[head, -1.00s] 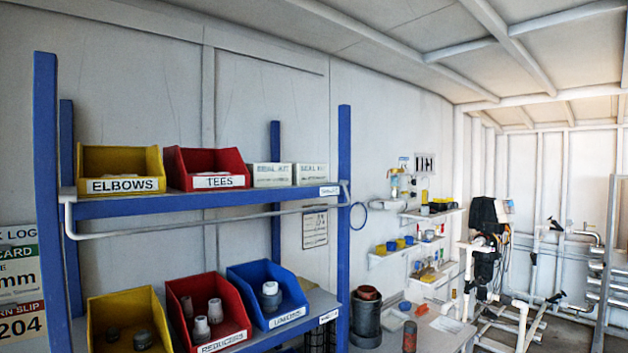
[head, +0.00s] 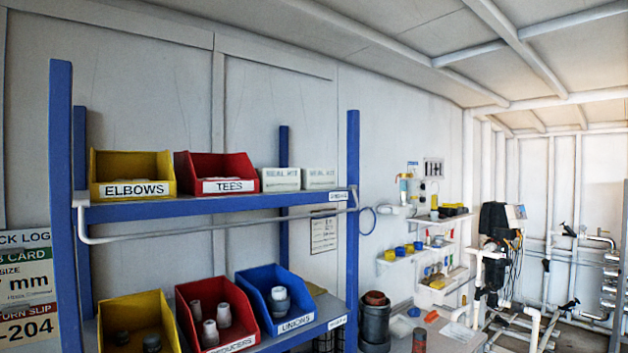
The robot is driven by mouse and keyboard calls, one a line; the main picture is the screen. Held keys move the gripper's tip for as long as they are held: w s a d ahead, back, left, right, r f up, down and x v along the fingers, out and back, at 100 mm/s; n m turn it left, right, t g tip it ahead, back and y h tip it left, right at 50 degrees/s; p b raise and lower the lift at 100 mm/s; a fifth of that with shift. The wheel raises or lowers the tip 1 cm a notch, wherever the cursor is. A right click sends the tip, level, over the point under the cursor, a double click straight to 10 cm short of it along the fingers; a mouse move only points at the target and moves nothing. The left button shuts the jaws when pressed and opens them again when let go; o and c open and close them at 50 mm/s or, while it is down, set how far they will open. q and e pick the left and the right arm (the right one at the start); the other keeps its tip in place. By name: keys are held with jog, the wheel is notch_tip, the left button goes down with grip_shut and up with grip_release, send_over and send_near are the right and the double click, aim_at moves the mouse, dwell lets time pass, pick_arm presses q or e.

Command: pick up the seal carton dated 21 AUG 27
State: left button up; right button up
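Two white seal kit cartons stand side by side at the right end of the blue rack's upper shelf (head: 210,206). The left carton (head: 281,180) is next to the red TEES bin, and the right carton (head: 319,179) is near the rack's right post. Their front lettering reads roughly "SEAL KIT"; any date on them is too small to read, so I cannot tell which is dated 21 AUG 27. Neither of my grippers shows in the head view.
The upper shelf also holds a yellow ELBOWS bin (head: 133,176) and a red TEES bin (head: 217,173). A rail runs along the shelf front. Below are yellow, red REDUCERS (head: 215,315) and blue UNIONS (head: 277,298) bins. A bench with dark pots (head: 375,318) is at right.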

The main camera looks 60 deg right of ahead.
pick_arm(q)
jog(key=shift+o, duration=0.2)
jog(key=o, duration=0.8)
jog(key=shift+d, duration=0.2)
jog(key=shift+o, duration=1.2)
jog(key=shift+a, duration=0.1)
